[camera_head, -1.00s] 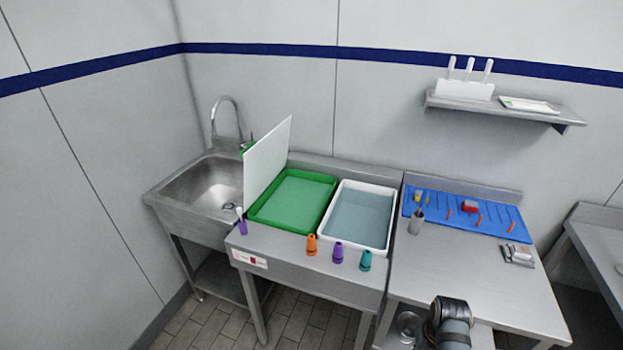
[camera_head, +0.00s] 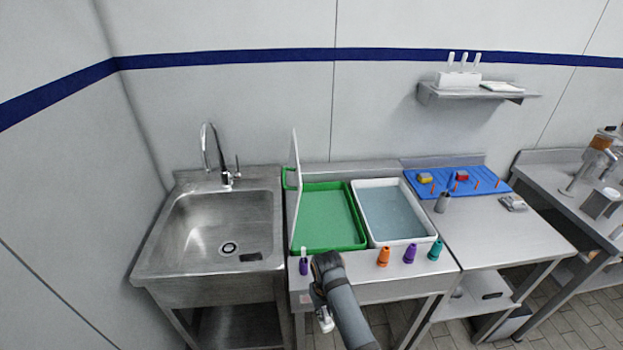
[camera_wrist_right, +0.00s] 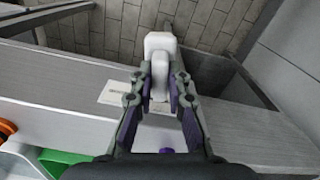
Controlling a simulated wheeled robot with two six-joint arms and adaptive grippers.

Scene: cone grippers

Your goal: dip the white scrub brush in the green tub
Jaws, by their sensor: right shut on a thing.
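The green tub (camera_head: 348,246) stands on the steel counter, holding pale green liquid. A white panel (camera_head: 296,190) stands upright along its left side. My right gripper (camera_head: 322,298) is in front of the counter's front edge, near the tub's near side. In the right wrist view, my right gripper (camera_wrist_right: 158,98) is shut on a white block-like thing (camera_wrist_right: 160,45), which appears to be the white scrub brush. It also shows below the gripper in the head view (camera_head: 326,323). Its bristles cannot be made out. My left gripper is not in view.
A white tub of bluish liquid (camera_head: 405,241) stands right of the green one. Orange (camera_head: 384,256), purple (camera_head: 409,253) and teal (camera_head: 435,250) cones line the front edge. A purple cone with a white top (camera_head: 303,266) stands at the left front corner. A sink (camera_head: 175,235) is at left.

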